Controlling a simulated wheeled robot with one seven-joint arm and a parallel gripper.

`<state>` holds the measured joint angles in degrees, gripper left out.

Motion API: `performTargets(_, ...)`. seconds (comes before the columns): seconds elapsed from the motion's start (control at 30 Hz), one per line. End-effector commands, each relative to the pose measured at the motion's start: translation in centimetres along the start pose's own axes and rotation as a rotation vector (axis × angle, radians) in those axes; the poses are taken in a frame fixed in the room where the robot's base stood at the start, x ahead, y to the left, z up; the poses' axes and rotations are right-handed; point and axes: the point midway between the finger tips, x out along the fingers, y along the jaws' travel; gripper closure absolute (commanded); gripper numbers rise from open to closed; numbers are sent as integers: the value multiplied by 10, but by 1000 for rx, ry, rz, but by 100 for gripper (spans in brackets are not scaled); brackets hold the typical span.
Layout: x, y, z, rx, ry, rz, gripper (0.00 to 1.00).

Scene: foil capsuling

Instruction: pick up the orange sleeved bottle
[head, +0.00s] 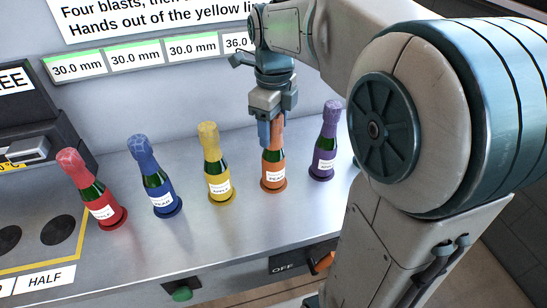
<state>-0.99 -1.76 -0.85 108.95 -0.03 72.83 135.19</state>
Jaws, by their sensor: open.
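The orange sleeved bottle (272,171) stands upright on the metal bench, fourth from the left in a row of bottles. It has an orange sleeve over its neck, green glass and a white label. My gripper (271,132) points down over its neck, with the fingers open at the sleeve's height. The fingers and palm hide the bottle's top. I cannot tell whether the fingers touch the sleeve.
A yellow sleeved bottle (217,171) stands to the left and a purple one (324,146) to the right, both close. Blue (153,178) and red (95,192) sleeved bottles stand further left. A dark machine (38,125) is at the far left.

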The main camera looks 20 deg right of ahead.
Motion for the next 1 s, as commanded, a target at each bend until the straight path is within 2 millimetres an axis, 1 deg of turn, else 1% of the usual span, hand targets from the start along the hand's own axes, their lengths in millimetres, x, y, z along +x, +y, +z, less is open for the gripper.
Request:
performTargets(0.23, 2, 0, 0, 0, 0, 0, 41)
performTargets(0.27, 2, 0, 0, 0, 0, 0, 46)
performTargets(0.3, 2, 0, 0, -1, 0, 0, 58)
performTargets(0.37, 2, 0, 0, 0, 0, 0, 74)
performTargets(0.4, 2, 0, 0, -1, 0, 0, 85)
performTargets(0.43, 2, 0, 0, -1, 0, 0, 94)
performTargets(0.47, 2, 0, 0, -1, 0, 0, 100)
performTargets(0.83, 0, 0, 0, -1, -2, -2, 100)
performTargets(1.0, -10, -1, 1, -1, -3, -3, 100)
